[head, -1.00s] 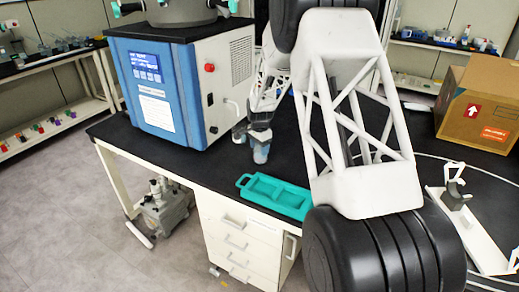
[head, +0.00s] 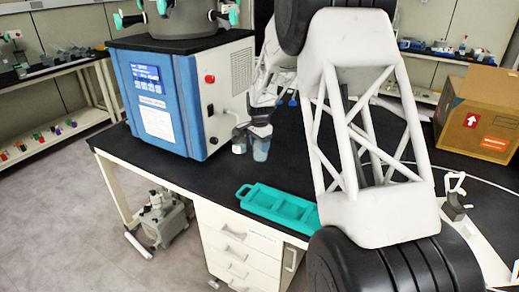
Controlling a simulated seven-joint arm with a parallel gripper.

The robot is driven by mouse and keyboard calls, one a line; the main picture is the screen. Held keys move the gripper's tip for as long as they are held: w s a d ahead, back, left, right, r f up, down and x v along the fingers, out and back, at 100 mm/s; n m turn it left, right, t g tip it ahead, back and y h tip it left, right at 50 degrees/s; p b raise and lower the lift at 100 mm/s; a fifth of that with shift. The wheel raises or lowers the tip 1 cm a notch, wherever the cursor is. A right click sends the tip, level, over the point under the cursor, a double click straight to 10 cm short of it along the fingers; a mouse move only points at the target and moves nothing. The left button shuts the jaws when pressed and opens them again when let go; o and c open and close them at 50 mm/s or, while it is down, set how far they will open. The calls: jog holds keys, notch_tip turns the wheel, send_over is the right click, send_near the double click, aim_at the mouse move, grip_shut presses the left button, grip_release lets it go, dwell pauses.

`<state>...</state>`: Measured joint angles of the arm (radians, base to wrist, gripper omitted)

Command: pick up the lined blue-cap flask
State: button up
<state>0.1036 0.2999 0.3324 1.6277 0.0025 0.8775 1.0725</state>
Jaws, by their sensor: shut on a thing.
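A flask with a pale blue, see-through body (head: 261,150) is in the head view, in front of the freeze dryer's right side. My gripper (head: 260,132) is shut on its top from above and holds it upright. The cap is hidden by the gripper, and lines on the body are too small to make out. The flask appears to be a little above the black bench, though the gap is hard to judge. A second, smaller-looking flask (head: 239,146) stands just left of it, close to the freeze dryer.
The blue and white freeze dryer (head: 165,95) stands left of my gripper. A teal tray (head: 252,203) lies at the bench's front edge. Small blue items (head: 292,101) show behind my gripper. A cardboard box (head: 480,115) is at right. Bare black bench lies between flask and tray.

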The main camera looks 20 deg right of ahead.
jog(key=shift+r, duration=1.05)
jog(key=shift+r, duration=0.1)
